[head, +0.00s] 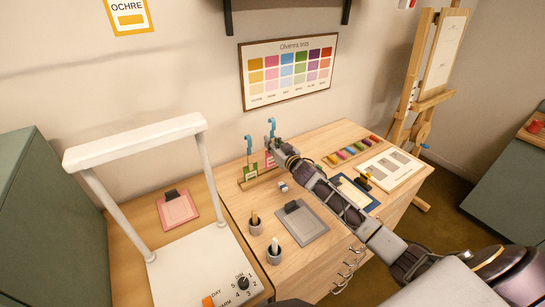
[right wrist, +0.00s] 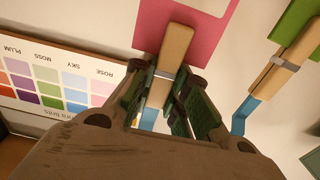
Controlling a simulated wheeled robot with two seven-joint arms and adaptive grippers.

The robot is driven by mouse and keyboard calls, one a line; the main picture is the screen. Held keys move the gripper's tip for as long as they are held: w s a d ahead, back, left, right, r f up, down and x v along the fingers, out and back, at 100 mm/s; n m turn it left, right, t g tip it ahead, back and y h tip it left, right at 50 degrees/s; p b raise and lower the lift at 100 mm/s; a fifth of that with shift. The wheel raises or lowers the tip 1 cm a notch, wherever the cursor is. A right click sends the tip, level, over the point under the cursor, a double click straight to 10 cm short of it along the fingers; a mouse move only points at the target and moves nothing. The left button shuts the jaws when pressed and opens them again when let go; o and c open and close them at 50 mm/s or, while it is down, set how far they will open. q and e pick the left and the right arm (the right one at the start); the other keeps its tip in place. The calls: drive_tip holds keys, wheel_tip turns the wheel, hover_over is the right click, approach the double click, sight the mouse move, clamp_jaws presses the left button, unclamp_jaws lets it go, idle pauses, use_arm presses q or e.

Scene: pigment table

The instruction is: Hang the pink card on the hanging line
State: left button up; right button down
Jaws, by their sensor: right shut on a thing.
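My right gripper (head: 273,146) is at the small wooden rack (head: 262,180) on the table. In the right wrist view the right gripper (right wrist: 164,92) is shut on the wooden clip (right wrist: 175,52) of the pink card (right wrist: 205,38), with part of a blue hook (right wrist: 148,119) between the fingers. In the head view the pink card (head: 268,159) is mostly hidden by the gripper; I cannot tell whether it touches the rack. A green card (head: 251,170) with its own clip and blue hook stands left of it. I cannot make out a hanging line. My left gripper is out of view.
Dark brackets (head: 228,18) are on the wall above a color chart (head: 287,72).

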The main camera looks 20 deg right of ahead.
drive_tip(key=shift+s, duration=0.15)
drive_tip(key=s+d+r+p, duration=0.1)
drive_tip(key=s+r+p, duration=0.2)
drive_tip(key=s, duration=0.6)
drive_tip(key=shift+s+d+p, duration=0.2)
drive_tip(key=shift+s+p, duration=0.15)
drive_tip(key=shift+p, duration=0.85)
idle(0.4)
idle(0.7)
